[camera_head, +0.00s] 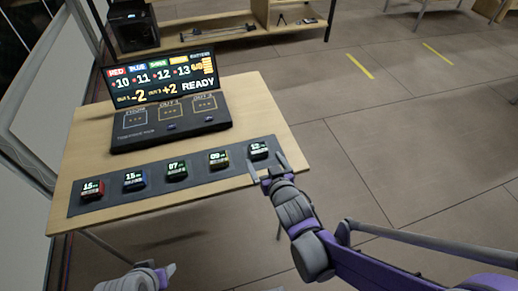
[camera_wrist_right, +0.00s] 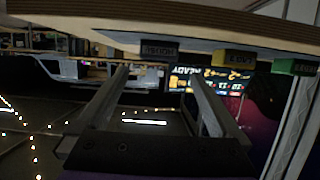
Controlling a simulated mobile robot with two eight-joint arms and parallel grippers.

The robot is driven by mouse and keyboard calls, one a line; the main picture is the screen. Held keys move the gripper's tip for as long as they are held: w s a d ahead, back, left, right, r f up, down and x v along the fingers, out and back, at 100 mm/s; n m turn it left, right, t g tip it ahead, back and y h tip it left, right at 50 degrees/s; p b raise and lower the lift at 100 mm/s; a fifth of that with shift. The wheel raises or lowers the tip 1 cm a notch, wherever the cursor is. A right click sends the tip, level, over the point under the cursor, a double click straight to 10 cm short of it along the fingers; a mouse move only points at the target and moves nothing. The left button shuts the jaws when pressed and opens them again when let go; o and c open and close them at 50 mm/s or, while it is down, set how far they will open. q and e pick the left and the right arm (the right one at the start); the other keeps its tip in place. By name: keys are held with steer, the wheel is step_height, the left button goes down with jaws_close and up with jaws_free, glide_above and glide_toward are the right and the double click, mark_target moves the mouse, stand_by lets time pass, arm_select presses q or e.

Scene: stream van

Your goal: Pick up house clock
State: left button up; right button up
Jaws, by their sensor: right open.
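Several small clocks stand in a row on a dark mat (camera_head: 205,187): red (camera_head: 92,189), blue (camera_head: 135,179), green (camera_head: 177,170), yellow (camera_head: 219,159) and a black one (camera_head: 258,151) at the right end. Their labels are too small to read, so I cannot confirm which is the house clock. My right gripper (camera_head: 267,166) is open and empty, just in front of the black clock. In the right wrist view, the black clock (camera_wrist_right: 158,48) lies beyond and between the open fingers, near the upside-down table edge. My left gripper (camera_head: 168,272) is partly in view at the bottom.
The wooden table (camera_head: 270,103) carries a console (camera_head: 172,127) with a lit display (camera_head: 160,78) behind the clocks. A shelf (camera_head: 215,40) with a black box (camera_head: 133,30) stands at the back. Open floor lies to the right.

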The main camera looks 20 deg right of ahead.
mark_target(259, 150)
steer(key=x, duration=0.2)
steer(key=shift+w+f, duration=0.2)
steer(key=shift+w, duration=0.1)
steer(key=b+x, duration=0.1)
steer(key=x, duration=0.5)
steer(key=shift+d, duration=0.15)
steer(key=shift+s, duration=0.1)
steer(key=c, duration=1.4)
